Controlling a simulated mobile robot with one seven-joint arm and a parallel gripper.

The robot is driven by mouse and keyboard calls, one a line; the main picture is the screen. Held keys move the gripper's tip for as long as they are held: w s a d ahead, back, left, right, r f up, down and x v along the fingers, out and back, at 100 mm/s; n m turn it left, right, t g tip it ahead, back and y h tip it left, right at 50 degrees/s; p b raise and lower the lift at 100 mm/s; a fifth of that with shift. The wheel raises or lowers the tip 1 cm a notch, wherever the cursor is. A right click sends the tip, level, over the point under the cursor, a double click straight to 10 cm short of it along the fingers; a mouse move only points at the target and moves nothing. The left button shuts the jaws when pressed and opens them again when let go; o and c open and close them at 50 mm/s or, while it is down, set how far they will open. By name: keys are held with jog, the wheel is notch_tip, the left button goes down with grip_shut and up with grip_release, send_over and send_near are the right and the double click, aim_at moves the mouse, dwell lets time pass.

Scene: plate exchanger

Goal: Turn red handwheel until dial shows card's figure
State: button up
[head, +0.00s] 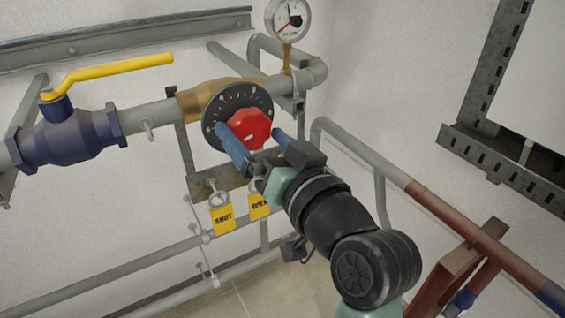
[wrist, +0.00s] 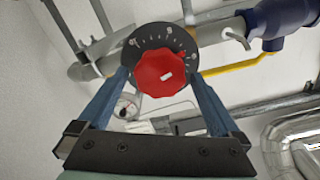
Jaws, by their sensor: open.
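The red handwheel (head: 250,128) sits at the centre of a dark round dial (head: 222,101) on a brass valve body (head: 190,102). The wheel also shows in the wrist view (wrist: 166,74), with a small white mark on its face. The dial (wrist: 188,41) there has white ticks and figures too small to read surely. My gripper (head: 255,140) is open, with its blue fingers on either side of the wheel; in the wrist view a finger stands left and right of it. I cannot tell whether they touch it. No figure card is readable in these views.
A pressure gauge (head: 289,19) stands above the pipe. A blue valve with a yellow lever (head: 120,72) is at the left. Yellow SHUT (head: 222,219) and OPEN (head: 259,207) tags hang below the dial. Grey and red pipes (head: 440,210) run at the right.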

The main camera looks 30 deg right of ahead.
jog(key=s+b, duration=0.2)
jog(key=s, duration=0.9)
jog(key=shift+s+d, duration=0.15)
jog(key=shift+d, duration=0.05)
jog(key=w+a+r+n+t+h, duration=0.1)
jog(key=w+a+r+t, duration=0.1)
jog(key=a+r, duration=0.35)
jog(key=w+a+r+n+t, duration=0.1)
jog(key=w+a+r+t, duration=0.2)
jog(key=r, duration=0.5)
jog(key=s+a+r+n+t, duration=0.2)
jog(key=s+a+r+t, duration=0.2)
jog(key=a+r, duration=0.4)
notch_tip(320, 180, up, 2)
jog(key=shift+s+a+r, duration=0.15)
dwell(1.7)
